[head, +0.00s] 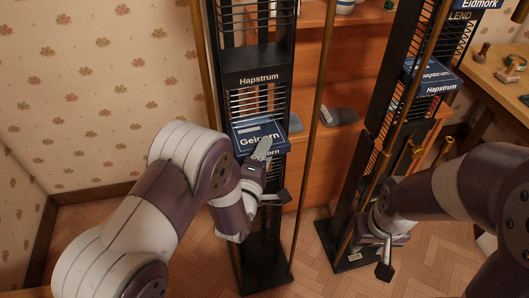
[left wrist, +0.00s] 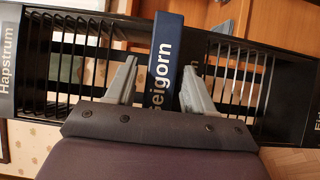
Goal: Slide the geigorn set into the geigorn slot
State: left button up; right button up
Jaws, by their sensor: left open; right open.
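The geigorn set (head: 243,142) is a dark blue box with white lettering. It sits in the tall black rack in the head view, its front part sticking out towards me. A geigorn label (head: 275,152), partly hidden by my gripper, shows just below it. My left gripper (head: 272,176) is open in front of the rack at this level. In the left wrist view a blue face lettered "Geigorn" (left wrist: 164,50) lies between the two spread fingers, with gaps on both sides. My right gripper (head: 372,258) is open and empty, low by the second rack.
The left rack has a Hapstrum label (head: 260,79) above. A second black rack (head: 352,195) stands to the right, with a blue Hapstrum box (head: 436,79) sticking out. Brass poles flank the racks. A wooden shelf unit (head: 335,155) is behind, a wooden table (head: 490,75) far right.

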pick_arm(q)
jog(key=shift+v, duration=1.6)
jog(key=o, duration=0.6)
jog(key=shift+c, duration=0.2)
jog(key=c, duration=0.6)
jog(key=shift+o, duration=0.2)
jog(key=v, duration=0.9)
